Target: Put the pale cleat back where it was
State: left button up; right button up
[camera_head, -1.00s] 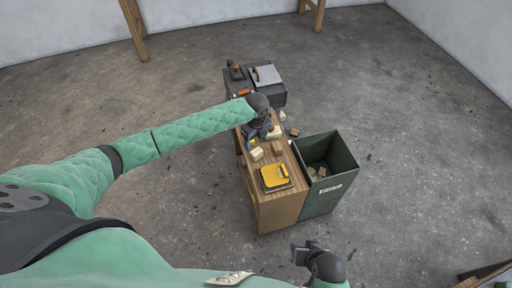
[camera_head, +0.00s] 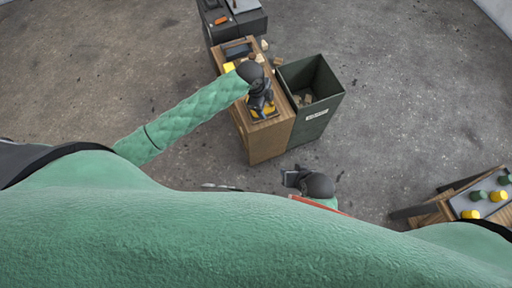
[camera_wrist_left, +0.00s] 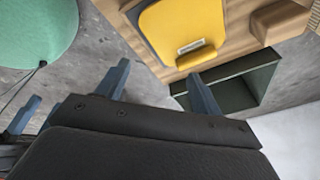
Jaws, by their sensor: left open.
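Small pale wooden pieces (camera_head: 264,44) show beside the far right edge of the wooden bench (camera_head: 262,146) in the head view; I cannot tell which is the pale cleat. My left gripper (camera_head: 262,103) is open and empty over the near end of the bench, above a yellow-topped tool (camera_wrist_left: 182,30). In the left wrist view my left gripper's fingers (camera_wrist_left: 160,86) are spread with nothing between them. A brown block (camera_wrist_left: 281,20) lies on the bench beside the yellow tool. My right gripper (camera_head: 289,178) hangs low in front of the bench; its jaws are unclear.
A dark green bin (camera_head: 330,106) with wood scraps inside stands against the bench's right side. Dark cases (camera_head: 238,22) stand beyond the bench. A low table with green and yellow pieces (camera_head: 470,213) is at lower right. The floor between is clear.

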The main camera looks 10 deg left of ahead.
pick_arm(q)
jog(key=s+d+f+n+t+h, duration=0.1)
jog(key=s+d+n, duration=0.25)
jog(key=s, duration=0.25)
jog(key=s+d+f+n+t+h, duration=0.1)
jog(key=s+d+f+n, duration=0.1)
jog(key=s+n, duration=0.4)
jog(key=s+a+n+t+y, duration=0.1)
jog(key=s+a+n, duration=0.3)
jog(key=s+n, duration=0.3)
jog(key=s, duration=0.4)
jog(key=shift+t, duration=0.4)
jog(key=shift+a+f+n, duration=0.1)
jog(key=shift+n, duration=0.15)
